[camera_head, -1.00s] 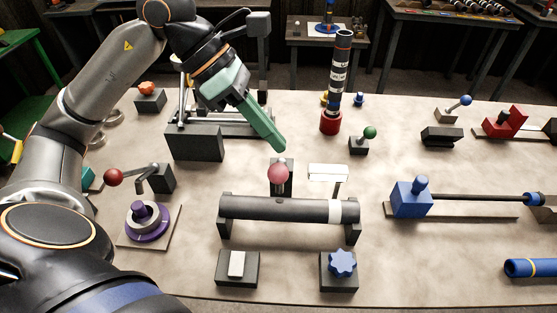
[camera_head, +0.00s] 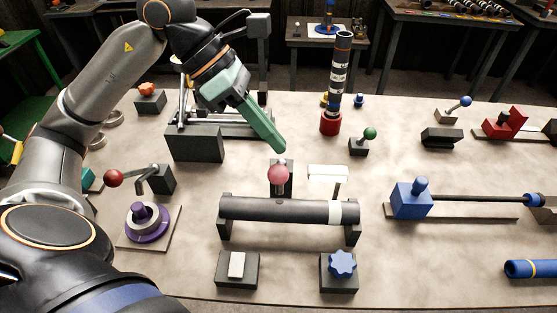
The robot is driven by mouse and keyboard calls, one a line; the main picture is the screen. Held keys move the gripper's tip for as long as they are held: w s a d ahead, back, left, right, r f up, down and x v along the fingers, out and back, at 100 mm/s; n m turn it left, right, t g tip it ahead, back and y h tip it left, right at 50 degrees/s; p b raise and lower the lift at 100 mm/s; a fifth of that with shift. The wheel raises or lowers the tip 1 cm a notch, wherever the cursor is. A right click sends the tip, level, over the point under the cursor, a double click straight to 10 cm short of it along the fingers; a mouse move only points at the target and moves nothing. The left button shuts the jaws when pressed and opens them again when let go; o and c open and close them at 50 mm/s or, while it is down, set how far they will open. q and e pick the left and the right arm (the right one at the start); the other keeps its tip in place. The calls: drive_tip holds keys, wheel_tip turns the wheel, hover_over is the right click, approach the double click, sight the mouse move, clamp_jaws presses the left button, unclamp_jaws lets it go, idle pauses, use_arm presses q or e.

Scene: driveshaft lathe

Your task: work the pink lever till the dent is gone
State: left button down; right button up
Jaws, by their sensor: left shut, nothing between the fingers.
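The pink lever's round knob (camera_head: 278,174) stands upright at mid table, just behind a dark grey shaft (camera_head: 275,209). The shaft lies across two black supports and has a white band near its right end. I cannot make out a dent clearly on the shaft. My left gripper (camera_head: 281,147) is green and shut, with nothing in it. Its tip points down and to the right, just above and behind the pink knob. I cannot tell whether it touches the knob. My right gripper is not in view.
A white-topped bracket (camera_head: 328,172) stands right of the knob. A red ball lever (camera_head: 114,177) and a purple dial (camera_head: 149,222) are at left. A white switch (camera_head: 237,264) and a blue star knob (camera_head: 342,263) sit in front. A blue block (camera_head: 411,198) is at right.

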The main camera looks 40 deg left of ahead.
sight(270, 170)
use_arm(q)
drive_tip(key=shift+f, duration=0.1)
idle(0.6)
drive_tip(key=shift+s+d+f+b, duration=0.15)
drive_tip(key=shift+s+f+b, duration=0.1)
drive_tip(key=shift+b, duration=0.2)
drive_tip(key=s+d+f+b, duration=0.2)
drive_tip(key=s+f+b, duration=0.1)
drive_tip(key=f+b, duration=0.1)
drive_tip(key=shift+s+f+b, duration=0.2)
drive_tip(key=shift+f+b, duration=0.2)
drive_tip(key=shift+b, duration=0.4)
idle(4.2)
idle(0.5)
drive_tip(key=shift+w+a+r+p, duration=0.25)
drive_tip(key=shift+w+r+p, duration=0.2)
drive_tip(key=shift+r+p, duration=0.4)
drive_tip(key=shift+w+a+r+p, duration=0.3)
drive_tip(key=shift+w+r+p, duration=0.2)
drive_tip(key=shift+r+p, duration=0.2)
drive_tip(key=shift+w+a+r+p, duration=0.3)
drive_tip(key=shift+w+r+p, duration=0.2)
drive_tip(key=shift+r+p, duration=0.15)
drive_tip(key=shift+w+a+r+p, duration=0.3)
drive_tip(key=shift+w+r+p, duration=0.25)
drive_tip(key=shift+p, duration=0.2)
